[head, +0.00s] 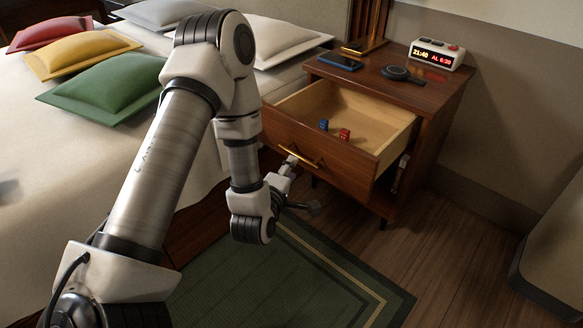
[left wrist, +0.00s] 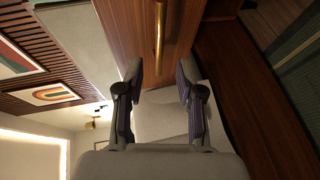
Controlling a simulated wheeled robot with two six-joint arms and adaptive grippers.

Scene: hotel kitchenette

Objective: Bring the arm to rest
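My left arm (head: 155,165) reaches in from the left over the bed's side, bent downward at the elbow. My left gripper (head: 303,182) is in front of the nightstand's open drawer (head: 345,160), close to its brass handle (head: 298,156). In the left wrist view the two fingers of the gripper (left wrist: 160,75) are spread with nothing between them. The handle (left wrist: 160,30) shows beyond the fingertips, apart from them. The drawer is pulled well out and holds a blue die (head: 323,125) and a red die (head: 345,134). My right gripper is not seen.
The bed (head: 60,170) with cushions is left.

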